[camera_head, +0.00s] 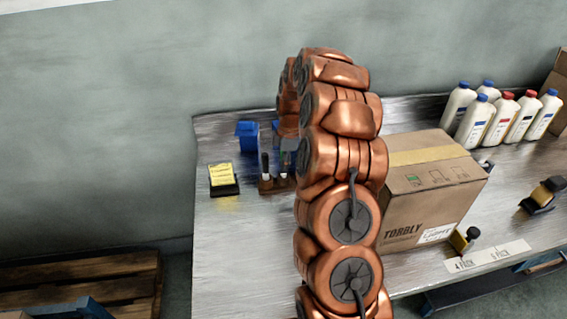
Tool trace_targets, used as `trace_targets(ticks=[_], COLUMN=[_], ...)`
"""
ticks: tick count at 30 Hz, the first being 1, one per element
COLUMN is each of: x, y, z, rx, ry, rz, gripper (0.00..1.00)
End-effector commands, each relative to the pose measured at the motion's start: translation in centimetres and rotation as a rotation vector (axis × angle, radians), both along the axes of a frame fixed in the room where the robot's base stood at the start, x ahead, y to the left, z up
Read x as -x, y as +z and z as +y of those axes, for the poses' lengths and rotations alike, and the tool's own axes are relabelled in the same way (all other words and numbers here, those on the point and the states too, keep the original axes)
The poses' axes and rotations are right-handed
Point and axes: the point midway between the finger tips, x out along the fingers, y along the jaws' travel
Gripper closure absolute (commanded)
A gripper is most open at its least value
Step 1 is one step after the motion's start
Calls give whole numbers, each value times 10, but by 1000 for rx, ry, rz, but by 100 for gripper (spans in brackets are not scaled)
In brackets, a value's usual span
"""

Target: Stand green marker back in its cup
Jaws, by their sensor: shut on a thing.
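My copper arm fills the middle of the view and hides much of the bench behind it. My gripper (287,150) shows only as a small dark shape at the arm's left edge, pointing down, shut. A small greenish patch (284,159) between its fingers looks like the green marker, mostly hidden. Just below and left is a brown wooden holder (267,186) with dark, white-banded markers (265,165) standing in it. The arm covers the holder's right part. I cannot tell whether the marker is touching the holder or above it.
A blue bin (248,137) stands behind the holder. A yellow note pad on a black base (223,178) lies to the left. A cardboard box (430,190) stands right of my arm, and white bottles (472,122) stand farther right. The bench's left front is clear.

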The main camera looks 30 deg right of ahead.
Motion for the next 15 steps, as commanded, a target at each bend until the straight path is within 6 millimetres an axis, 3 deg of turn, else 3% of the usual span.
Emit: trace_targets(ticks=[1, 9, 15], x=[0, 0, 0], y=[0, 0, 0], z=[0, 0, 0], rx=[0, 0, 0], ry=[0, 0, 0], rz=[0, 0, 0], gripper=[78, 51, 51])
